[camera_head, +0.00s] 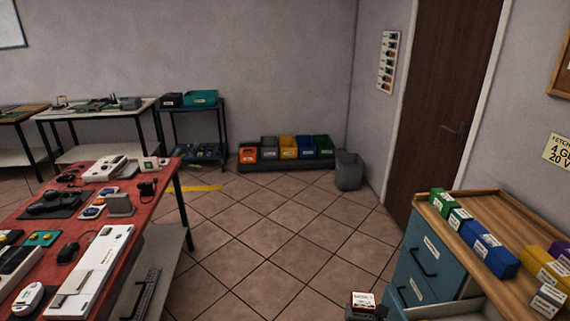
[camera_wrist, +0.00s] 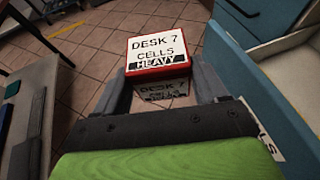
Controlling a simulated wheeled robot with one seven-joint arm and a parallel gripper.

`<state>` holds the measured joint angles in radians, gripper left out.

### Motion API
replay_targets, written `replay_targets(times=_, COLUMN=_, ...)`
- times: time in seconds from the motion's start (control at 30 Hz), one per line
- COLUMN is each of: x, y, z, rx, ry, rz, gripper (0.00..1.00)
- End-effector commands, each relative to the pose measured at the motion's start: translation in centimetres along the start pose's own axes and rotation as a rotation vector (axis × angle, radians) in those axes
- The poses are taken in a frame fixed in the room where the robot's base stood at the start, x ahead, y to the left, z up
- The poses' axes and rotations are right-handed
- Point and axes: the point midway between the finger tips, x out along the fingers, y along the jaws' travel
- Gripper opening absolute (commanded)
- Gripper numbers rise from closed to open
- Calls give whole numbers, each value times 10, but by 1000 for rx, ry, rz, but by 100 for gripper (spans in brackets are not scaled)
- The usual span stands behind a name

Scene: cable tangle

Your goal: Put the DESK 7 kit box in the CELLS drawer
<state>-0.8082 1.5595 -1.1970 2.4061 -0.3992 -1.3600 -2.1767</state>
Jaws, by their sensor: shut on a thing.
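The DESK 7 kit box (camera_head: 363,299) is a small dark box with a red-edged white top at the bottom of the head view. In the wrist view the box (camera_wrist: 160,52) reads "DESK 7", "CELLS" and "HEAVY". My gripper (camera_wrist: 163,82) is shut on it, one finger at each side, and holds it upright. An open drawer (camera_wrist: 290,48) with a pale inside is to the right of the box in the wrist view. A white label (camera_wrist: 268,130) ending in "LS" shows beside my gripper. The drawer's edge (camera_head: 445,311) is cut off in the head view.
A blue cabinet (camera_head: 424,262) with handled drawers stands at right, with coloured boxes (camera_head: 487,252) on its wooden top. A red workbench (camera_head: 150,198) with devices is at left. Tiled floor (camera_head: 270,235) between them is clear. A grey bin (camera_head: 348,172) stands near the door.

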Motion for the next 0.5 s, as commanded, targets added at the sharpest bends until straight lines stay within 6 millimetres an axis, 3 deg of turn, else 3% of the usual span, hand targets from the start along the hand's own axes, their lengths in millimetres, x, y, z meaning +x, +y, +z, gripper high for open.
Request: replay_targets(times=0.5, x=-31, y=52, z=-19, rx=-74, ry=2, rz=159, gripper=25)
